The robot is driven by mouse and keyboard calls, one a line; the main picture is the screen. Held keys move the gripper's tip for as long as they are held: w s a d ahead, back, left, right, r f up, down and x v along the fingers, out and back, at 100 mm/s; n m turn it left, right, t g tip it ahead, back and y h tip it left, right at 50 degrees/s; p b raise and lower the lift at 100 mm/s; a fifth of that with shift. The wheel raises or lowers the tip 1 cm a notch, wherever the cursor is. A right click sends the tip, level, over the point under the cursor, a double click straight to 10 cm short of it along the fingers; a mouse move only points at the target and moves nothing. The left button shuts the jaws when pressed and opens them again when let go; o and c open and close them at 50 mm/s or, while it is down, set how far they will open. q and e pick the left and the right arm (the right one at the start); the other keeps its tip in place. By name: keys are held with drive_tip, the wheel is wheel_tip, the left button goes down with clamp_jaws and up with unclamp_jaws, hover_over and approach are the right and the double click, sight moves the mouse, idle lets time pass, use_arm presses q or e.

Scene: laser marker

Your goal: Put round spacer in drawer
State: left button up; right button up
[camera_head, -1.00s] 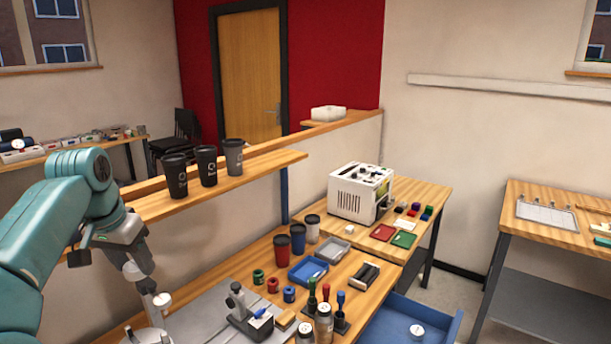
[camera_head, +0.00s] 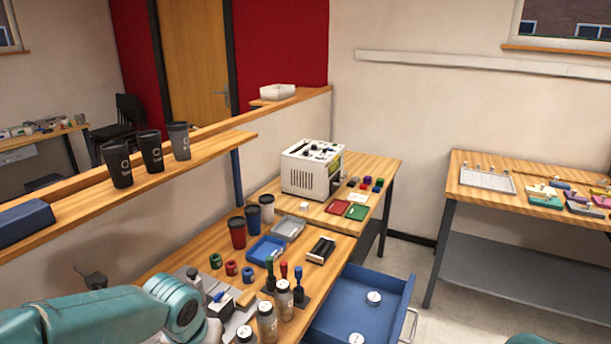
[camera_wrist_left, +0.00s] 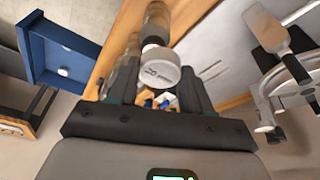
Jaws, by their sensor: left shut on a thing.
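The round spacer (camera_wrist_left: 162,70) is a pale grey disc with dark printing on its face. In the left wrist view it sits between the fingers of my left gripper (camera_wrist_left: 160,88), which is shut on it. The head view shows only part of my left arm at the lower left, without the gripper. The blue drawer (camera_head: 396,312) is open beside the bench, and it also shows in the left wrist view (camera_wrist_left: 62,38), off to the upper left of the spacer. A similar disc (camera_head: 374,298) lies in it. Another (camera_head: 356,338) appears at the bottom edge. My right gripper is out of view.
Several capped bottles (camera_head: 284,299) and handled stamps stand on the bench near the drawer's left side. A blue tray (camera_head: 266,250), cups and a white machine (camera_head: 311,168) stand farther back. Floor is free between the drawer and the right-hand table (camera_head: 455,190).

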use_arm(q)
drive_tip(key=s+f, duration=0.3)
drive_tip(key=f, duration=0.1)
drive_tip(key=shift+s+f, duration=0.3)
drive_tip(key=shift+s, duration=0.05)
drive_tip(key=shift+s+a, duration=0.1)
